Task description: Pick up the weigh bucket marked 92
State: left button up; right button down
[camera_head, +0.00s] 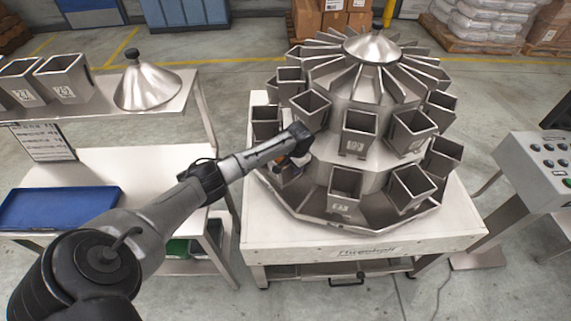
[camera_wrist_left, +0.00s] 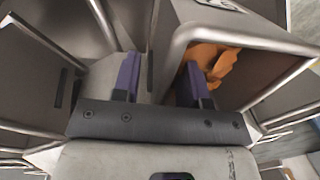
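Steel weigh buckets hang in tiers around the multihead weigher (camera_head: 372,48). Several carry small number plates, but I cannot surely read 92 on any. My left gripper (camera_head: 300,150) reaches a bucket low on the weigher's left side, mostly hidden by the gripper in the head view. In the left wrist view this bucket (camera_wrist_left: 172,25) holds something orange (camera_wrist_left: 214,62), and its plate is cut off at the top edge. The two purple fingers (camera_wrist_left: 160,82) are spread, one at the bucket's mouth and one outside its near wall. My right gripper is not in view.
Neighbouring buckets (camera_head: 309,109) (camera_head: 345,190) stand close around the gripper. A control box (camera_head: 540,165) stands at right.

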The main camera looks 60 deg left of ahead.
pick_arm(q)
jog(key=shift+f, duration=0.1)
grip_shut()
dwell(0.3)
